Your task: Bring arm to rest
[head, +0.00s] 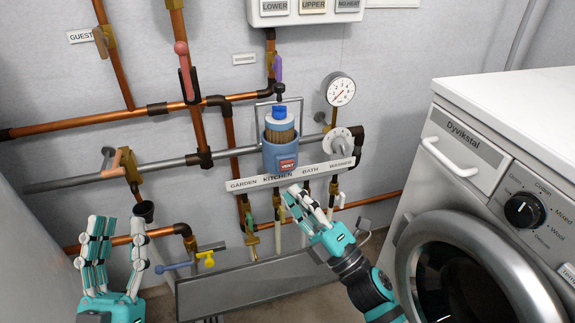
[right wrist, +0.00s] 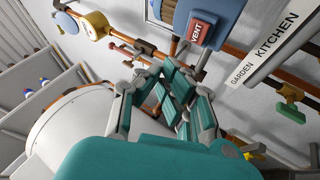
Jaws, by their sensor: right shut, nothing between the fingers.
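My right gripper (head: 292,196) is teal and white and reaches up from the lower right in the head view. Its fingertips are just below the label strip (head: 262,182) marked garden, kitchen, bath and washer. It is shut and empty, and its fingers also show in the right wrist view (right wrist: 165,80). My left gripper (head: 117,226) points up at the lower left of the head view. Its fingers stand apart with nothing between them.
A blue-collared filter housing (head: 281,152) with a red vent tag hangs above my right gripper. Copper pipes (head: 120,71), valves and a gauge (head: 338,89) line the wall. A washing machine (head: 468,190) stands at right. A grey trough (head: 250,286) lies between the grippers.

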